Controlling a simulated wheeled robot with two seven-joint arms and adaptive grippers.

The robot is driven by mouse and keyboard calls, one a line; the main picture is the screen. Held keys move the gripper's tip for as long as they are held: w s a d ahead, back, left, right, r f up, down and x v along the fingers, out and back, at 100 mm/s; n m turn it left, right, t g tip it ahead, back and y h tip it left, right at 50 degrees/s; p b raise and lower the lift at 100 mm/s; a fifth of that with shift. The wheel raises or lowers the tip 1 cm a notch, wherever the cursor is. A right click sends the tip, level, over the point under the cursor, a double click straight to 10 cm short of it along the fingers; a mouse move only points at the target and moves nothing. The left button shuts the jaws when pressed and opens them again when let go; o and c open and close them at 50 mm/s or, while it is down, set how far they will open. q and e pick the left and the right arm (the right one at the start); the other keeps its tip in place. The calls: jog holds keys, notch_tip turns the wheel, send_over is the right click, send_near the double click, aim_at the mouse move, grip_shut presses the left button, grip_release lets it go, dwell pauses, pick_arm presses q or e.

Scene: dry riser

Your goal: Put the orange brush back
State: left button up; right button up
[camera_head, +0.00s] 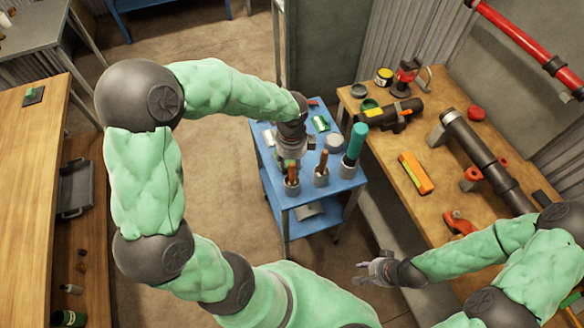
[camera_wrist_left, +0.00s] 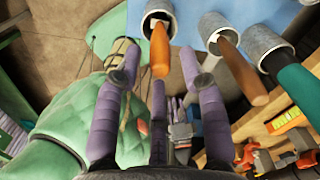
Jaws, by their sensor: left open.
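The orange-handled brush (camera_wrist_left: 159,52) stands in a grey cup in the left wrist view, its handle pointing out between my left fingers. In the head view the same brush (camera_head: 291,173) is at the near left of the blue cart, just below my left gripper. My left gripper (camera_head: 288,152) is open above the cart, partly hidden by its own wrist. In the left wrist view its fingers (camera_wrist_left: 164,72) are on both sides of the handle, with visible gaps. My right gripper (camera_head: 372,270) is open and empty, right of the cart.
A second brown-handled brush (camera_head: 321,170) and a teal-handled tool (camera_head: 355,143) stand in neighbouring cups on the blue cart (camera_head: 318,197). A wooden workbench (camera_head: 440,190) with a pipe and tools is at right. A wooden table (camera_head: 30,170) is at left.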

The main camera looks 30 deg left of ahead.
pick_arm(q)
jog(key=shift+r+p, duration=0.35)
jog(key=shift+r, duration=1.65)
